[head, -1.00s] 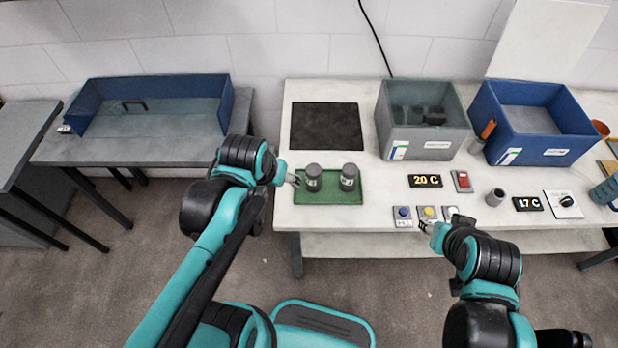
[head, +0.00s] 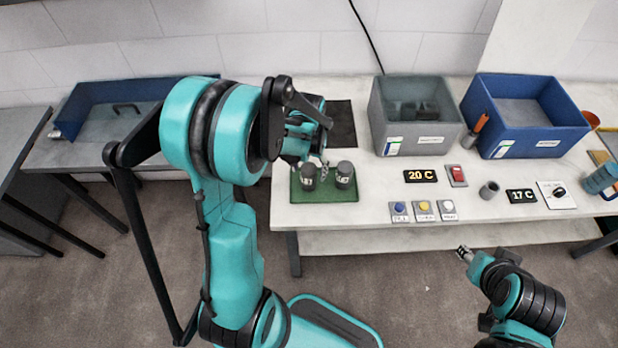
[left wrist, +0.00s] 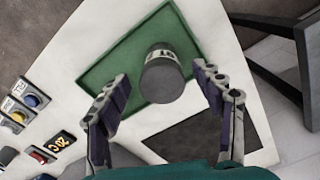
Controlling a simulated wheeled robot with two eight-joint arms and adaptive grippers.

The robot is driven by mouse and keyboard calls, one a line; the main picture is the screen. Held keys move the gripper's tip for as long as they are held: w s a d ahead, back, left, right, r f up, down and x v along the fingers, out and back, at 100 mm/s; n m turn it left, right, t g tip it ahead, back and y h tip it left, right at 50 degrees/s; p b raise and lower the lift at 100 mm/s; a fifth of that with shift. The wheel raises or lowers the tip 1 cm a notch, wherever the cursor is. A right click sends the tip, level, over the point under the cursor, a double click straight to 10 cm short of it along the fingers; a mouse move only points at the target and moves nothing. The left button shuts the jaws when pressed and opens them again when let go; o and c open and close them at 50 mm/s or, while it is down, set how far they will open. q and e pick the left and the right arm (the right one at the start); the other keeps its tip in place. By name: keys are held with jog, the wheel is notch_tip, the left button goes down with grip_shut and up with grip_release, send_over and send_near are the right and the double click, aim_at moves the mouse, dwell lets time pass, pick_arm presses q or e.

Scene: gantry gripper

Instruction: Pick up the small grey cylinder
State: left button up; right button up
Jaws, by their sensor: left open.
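A dark mat (head: 341,126) lies behind the tray. A grey bin (head: 419,141) and a blue bin (head: 530,147) stand at the back.

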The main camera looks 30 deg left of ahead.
pick_arm(q)
jog(key=f+b, duration=0.1)
jog(key=f, duration=0.1)
jog(key=f+b, duration=0.1)
jog(key=f, duration=0.1)
jog(key=shift+w+a+f, duration=0.1)
jog(key=shift+w+f, duration=0.1)
jog(key=shift+f, duration=0.2)
jog(key=shift+r, duration=0.1)
jog(key=shift+c, duration=1.2)
grip_shut()
